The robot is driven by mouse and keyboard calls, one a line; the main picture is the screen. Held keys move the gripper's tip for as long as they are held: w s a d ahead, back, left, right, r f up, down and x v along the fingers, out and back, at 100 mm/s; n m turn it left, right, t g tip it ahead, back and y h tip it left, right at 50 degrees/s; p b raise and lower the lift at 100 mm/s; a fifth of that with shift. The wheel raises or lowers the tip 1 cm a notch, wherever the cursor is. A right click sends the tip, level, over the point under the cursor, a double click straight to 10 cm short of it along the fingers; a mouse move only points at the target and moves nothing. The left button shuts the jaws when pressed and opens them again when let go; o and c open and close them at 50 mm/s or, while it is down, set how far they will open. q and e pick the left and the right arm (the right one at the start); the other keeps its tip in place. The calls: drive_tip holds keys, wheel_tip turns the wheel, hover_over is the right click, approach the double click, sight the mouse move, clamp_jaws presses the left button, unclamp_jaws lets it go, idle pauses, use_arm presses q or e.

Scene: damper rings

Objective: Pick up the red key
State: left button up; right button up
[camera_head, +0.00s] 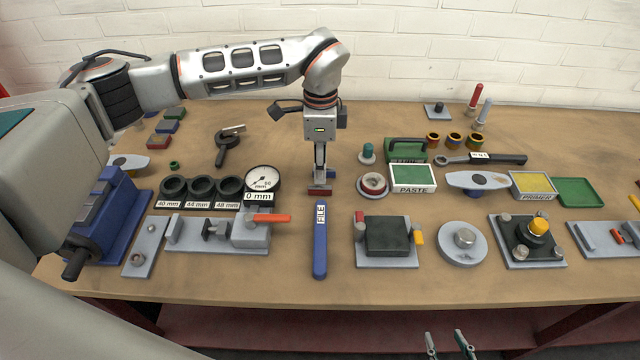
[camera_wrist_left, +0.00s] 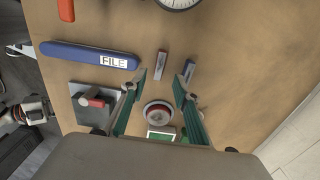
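The red key (camera_head: 319,192) is a small bar lying on the table behind the blue file, right below my left gripper (camera_head: 320,178). The fingers hide part of it in the head view. In the left wrist view the red key (camera_wrist_left: 161,64) lies just ahead of the gap between the open fingertips (camera_wrist_left: 160,77), with nothing held. A blue key (camera_head: 331,173) lies close behind it; in the left wrist view the blue key (camera_wrist_left: 189,69) is near the right fingertip. My right gripper (camera_head: 444,334) is at the bottom edge, fingers apart and empty.
The blue file (camera_head: 320,240) lies in front of the red key. A dial gauge (camera_head: 263,178) stands to the left. A round red-and-white dish (camera_head: 372,186) and the paste box (camera_head: 412,178) are to the right. Bare table lies behind my left gripper.

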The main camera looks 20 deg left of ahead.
sight(322, 187)
use_arm(q)
drive_tip(key=shift+d+f+p, duration=0.15)
drive_tip(key=shift+f+p, duration=0.25)
drive_tip(key=shift+f, duration=2.7)
clamp_jaws()
